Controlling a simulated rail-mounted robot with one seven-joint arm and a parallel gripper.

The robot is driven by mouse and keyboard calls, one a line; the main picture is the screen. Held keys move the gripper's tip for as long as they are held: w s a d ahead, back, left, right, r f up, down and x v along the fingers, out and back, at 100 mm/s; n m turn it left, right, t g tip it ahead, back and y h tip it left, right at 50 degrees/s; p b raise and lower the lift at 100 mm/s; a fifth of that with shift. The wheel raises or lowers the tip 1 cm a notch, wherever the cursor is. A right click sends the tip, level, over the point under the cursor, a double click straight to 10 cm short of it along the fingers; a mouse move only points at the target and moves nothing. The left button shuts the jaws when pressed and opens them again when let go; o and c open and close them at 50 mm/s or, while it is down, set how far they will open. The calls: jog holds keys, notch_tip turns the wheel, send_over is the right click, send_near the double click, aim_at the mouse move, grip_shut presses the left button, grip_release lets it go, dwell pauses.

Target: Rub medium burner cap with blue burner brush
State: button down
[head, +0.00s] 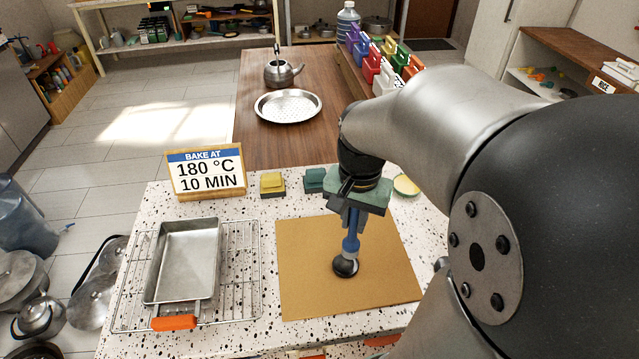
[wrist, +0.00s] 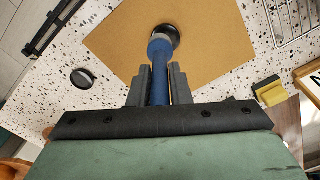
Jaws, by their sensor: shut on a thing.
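My gripper (head: 352,212) points down over the tan mat (head: 300,290), shut on the blue burner brush (head: 350,243). The brush's blue handle (wrist: 159,85) stands between the two fingers in the wrist view. At its lower end is a dark round piece (head: 345,267) at the mat; it also shows in the wrist view (wrist: 172,33). I cannot tell whether this is only the brush head or a burner cap under it. A separate flat black disc (wrist: 82,78), possibly a burner cap, lies on the speckled counter beside the mat in the wrist view; in the head view it is not visible.
Left of the mat, a metal pan (head: 185,262) sits on a wire rack (head: 240,285). A yellow sponge (head: 272,184), a green sponge (head: 314,180) and a baking sign (head: 206,171) stand behind.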

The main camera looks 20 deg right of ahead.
aim_at(351, 243)
jog(key=shift+f+b, duration=2.8)
jog(key=shift+f, duration=0.7)
jog(key=shift+w+d+f, duration=0.2)
jog(key=shift+w+f, duration=0.2)
jog(key=shift+w, duration=0.4)
jog(key=shift+s+a, duration=0.15)
jog(key=shift+s, duration=0.4)
jog(key=shift+s+a+r, duration=0.1)
jog(key=shift+s, duration=0.2)
notch_tip(351, 243, up, 8)
jog(key=p, duration=0.6)
